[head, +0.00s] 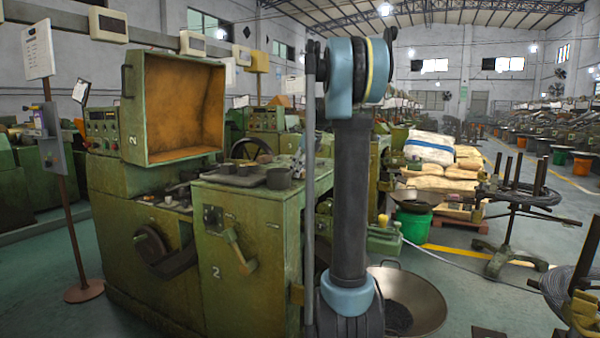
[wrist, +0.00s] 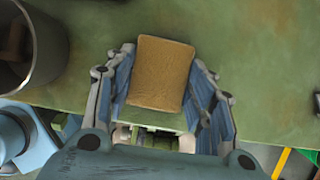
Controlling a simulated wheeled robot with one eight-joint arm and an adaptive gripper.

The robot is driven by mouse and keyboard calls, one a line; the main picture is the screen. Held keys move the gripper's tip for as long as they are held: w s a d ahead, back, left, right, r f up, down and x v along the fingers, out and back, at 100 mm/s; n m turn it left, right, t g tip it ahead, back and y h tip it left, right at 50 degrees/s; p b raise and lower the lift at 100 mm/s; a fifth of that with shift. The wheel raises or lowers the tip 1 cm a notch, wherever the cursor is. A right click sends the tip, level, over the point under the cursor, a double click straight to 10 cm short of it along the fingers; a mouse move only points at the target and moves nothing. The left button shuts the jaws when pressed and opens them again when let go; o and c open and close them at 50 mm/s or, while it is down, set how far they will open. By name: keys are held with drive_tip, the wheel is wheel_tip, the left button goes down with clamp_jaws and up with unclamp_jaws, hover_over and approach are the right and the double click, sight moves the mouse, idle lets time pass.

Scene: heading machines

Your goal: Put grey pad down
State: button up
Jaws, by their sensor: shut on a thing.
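In the wrist view my gripper (wrist: 162,60) is shut on a flat-faced tan-brown pad (wrist: 160,76), with a finger on its left and right sides. The pad looks brown rather than grey here. It is over a worn green surface (wrist: 265,70); I cannot tell whether it touches it. In the head view my arm stands in front of the green machine, and I cannot make out the gripper or the pad.
A grey metal cup (wrist: 55,48) stands left of the pad in the wrist view. In the head view, the green machine (head: 245,215) carries a dark tray (head: 232,181) and small cups on top. A wide metal pan (head: 425,300) sits on the floor.

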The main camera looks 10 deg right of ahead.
drive_tip(key=shift+f, duration=0.15)
drive_tip(key=o, duration=1.1)
drive_tip(key=v, duration=1.2)
drive_tip(key=s+a+f+n+h, duration=0.1)
drive_tip(key=s+a+f+n, duration=0.1)
drive_tip(key=s+f+n, duration=0.7)
drive_tip(key=s+a+f+n+h, duration=0.1)
drive_tip(key=s+a+f+n, duration=0.25)
drive_tip(key=s, duration=0.85)
drive_tip(key=s+d+f+n+h, duration=0.1)
drive_tip(key=s+f+n, duration=1.2)
drive_tip(key=s+f, duration=0.7)
wheel_tip(320, 180, down, 3)
drive_tip(key=shift+d+h, duration=0.3)
